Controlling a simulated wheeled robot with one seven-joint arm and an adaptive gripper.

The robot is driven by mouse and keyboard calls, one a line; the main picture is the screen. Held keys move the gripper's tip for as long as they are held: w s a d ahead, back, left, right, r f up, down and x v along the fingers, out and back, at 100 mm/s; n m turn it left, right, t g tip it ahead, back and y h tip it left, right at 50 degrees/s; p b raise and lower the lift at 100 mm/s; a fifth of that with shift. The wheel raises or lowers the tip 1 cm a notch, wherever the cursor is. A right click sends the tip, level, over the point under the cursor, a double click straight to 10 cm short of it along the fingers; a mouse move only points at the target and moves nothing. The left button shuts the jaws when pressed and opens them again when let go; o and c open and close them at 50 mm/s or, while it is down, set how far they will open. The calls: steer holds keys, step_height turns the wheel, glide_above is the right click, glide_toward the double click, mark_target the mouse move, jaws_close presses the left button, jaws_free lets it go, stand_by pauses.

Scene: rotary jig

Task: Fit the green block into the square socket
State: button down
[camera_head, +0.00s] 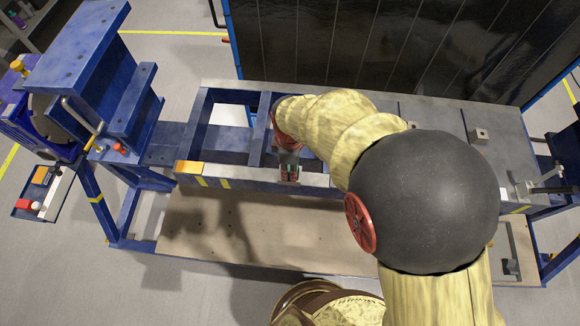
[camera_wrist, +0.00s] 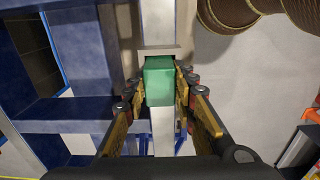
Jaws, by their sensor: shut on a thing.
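The green block (camera_wrist: 158,82) is between the two fingers of my gripper (camera_wrist: 160,95) in the wrist view. The fingers are shut on its left and right sides. Behind it runs a pale metal rail (camera_wrist: 156,22). I cannot tell whether the block touches the rail. I cannot make out a square socket for certain; the block and fingers cover part of the rail.
The blue frame (camera_head: 256,125) has open bays behind the front rail. A tall blue fixture (camera_head: 85,60) stands at the left. A small grey block (camera_head: 480,136) sits on the plate at the right, near a lever clamp (camera_head: 545,185). A dark panel (camera_head: 390,45) closes the back.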

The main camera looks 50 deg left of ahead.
steer(key=shift+f, duration=0.1)
steer(key=c, duration=1.5)
jaws_free()
steer(key=shift+o, duration=0.2)
step_height(320, 180, up, 12)
